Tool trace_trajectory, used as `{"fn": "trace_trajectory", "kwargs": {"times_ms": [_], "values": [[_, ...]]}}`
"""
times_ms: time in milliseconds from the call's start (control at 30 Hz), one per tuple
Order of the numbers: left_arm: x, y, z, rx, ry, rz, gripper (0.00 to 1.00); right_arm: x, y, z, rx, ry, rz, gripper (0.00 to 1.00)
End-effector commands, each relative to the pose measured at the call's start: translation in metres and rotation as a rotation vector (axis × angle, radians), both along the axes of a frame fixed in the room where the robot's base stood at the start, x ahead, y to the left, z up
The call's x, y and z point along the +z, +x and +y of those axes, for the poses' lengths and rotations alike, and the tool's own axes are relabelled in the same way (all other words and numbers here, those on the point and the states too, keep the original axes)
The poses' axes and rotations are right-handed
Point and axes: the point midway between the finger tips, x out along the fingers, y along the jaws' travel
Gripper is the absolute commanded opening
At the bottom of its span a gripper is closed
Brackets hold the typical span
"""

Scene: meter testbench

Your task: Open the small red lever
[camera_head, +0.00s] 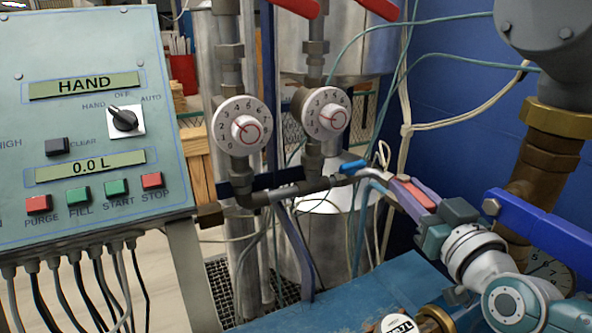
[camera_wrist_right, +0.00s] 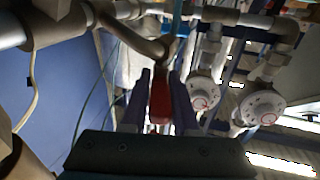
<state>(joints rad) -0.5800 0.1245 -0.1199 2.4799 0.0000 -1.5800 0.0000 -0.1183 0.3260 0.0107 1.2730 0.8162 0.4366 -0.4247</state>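The small red lever (camera_head: 424,200) is at the right of the pipework in the head view, partly hidden by my right gripper. My right gripper (camera_head: 402,190) reaches in from the lower right with its purple fingers on either side of the lever. In the right wrist view the red lever (camera_wrist_right: 160,98) lies lengthwise between the two fingers, close to both. I cannot tell whether the fingers press on it. My left gripper is not in view.
A small blue lever (camera_head: 353,166) sits on the pipe left of the gripper. Two white dials (camera_head: 239,125) (camera_head: 326,112) stand behind. A control panel (camera_head: 75,120) fills the left. A large blue handle (camera_head: 545,230) and brown pipe (camera_head: 535,180) are close to my right wrist.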

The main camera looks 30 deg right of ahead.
Motion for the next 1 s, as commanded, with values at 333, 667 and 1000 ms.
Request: {"fn": "trace_trajectory", "kwargs": {"times_ms": [333,667,1000], "values": [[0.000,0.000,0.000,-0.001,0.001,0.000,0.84,0.000,0.000,0.000,0.000,0.000,0.000,0.55],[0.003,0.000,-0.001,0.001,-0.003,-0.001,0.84,0.000,-0.022,0.007,-0.001,0.003,0.001,0.55],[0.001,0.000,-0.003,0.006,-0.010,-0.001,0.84,-0.001,-0.081,0.025,-0.001,0.002,0.002,0.55]]}}
